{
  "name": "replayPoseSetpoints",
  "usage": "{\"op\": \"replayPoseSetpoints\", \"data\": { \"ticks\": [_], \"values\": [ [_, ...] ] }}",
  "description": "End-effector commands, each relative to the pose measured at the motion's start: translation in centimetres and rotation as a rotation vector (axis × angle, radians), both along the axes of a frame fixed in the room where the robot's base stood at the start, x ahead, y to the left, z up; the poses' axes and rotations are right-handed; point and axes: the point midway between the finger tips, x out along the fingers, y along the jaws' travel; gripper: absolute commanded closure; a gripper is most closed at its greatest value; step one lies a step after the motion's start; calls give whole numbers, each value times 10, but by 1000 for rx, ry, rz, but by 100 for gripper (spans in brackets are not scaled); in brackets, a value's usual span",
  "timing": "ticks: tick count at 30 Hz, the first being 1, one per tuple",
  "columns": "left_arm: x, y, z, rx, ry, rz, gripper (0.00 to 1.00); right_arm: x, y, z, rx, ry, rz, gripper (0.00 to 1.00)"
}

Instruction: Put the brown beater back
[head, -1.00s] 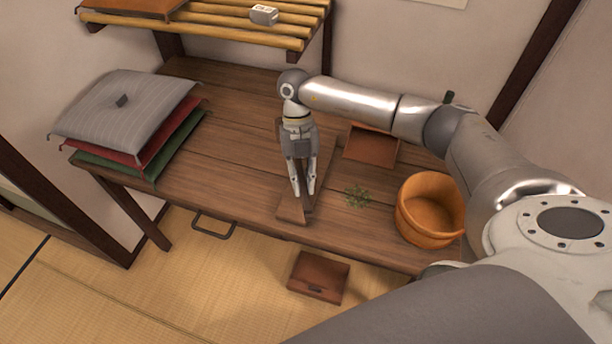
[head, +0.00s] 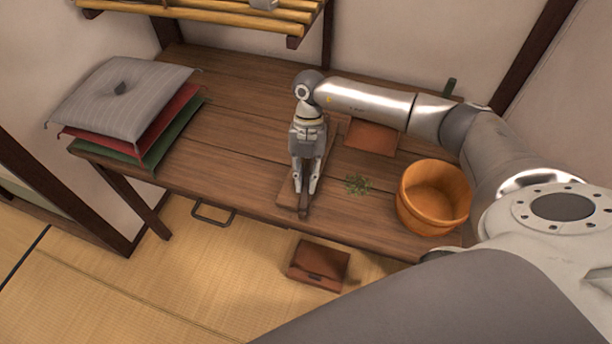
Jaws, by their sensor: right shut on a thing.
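The brown beater (head: 304,204) is a dark, narrow stick; its near end shows between the fingertips of my right gripper (head: 305,188). The right gripper points down and is shut on the beater. A long, flat brown board (head: 288,195) lies on the wooden table (head: 240,150) right under the gripper and beater. The gripper hides most of the beater and part of the board. I cannot tell whether the beater touches the board. My left gripper is not in view.
A round wooden tub (head: 433,200), a green sprig (head: 357,184) and a reddish-brown tray (head: 371,138) are to the right. Stacked cushions (head: 120,100) fill the left end. A slatted shelf (head: 240,14) is above the back. A brown box (head: 318,262) is below the front edge.

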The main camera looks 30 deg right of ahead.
Motion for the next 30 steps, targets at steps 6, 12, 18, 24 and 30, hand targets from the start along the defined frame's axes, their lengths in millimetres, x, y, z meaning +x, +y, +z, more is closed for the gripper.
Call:
{"op": "replayPoseSetpoints", "data": {
  "ticks": [6, 12, 18, 24, 30],
  "values": [
    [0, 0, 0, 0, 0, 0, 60, 0, 0, 1, 0, 0, 1, 67],
    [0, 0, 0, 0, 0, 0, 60, 0, 0, 1, 0, 0, 1, 58],
    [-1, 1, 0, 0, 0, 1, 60, 1, 0, 2, 0, 0, 1, 58],
    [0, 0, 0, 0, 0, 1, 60, 10, -6, 26, 0, -5, 0, 58],
    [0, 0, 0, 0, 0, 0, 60, 23, -16, 67, 0, -5, -1, 58]
  ]
}}
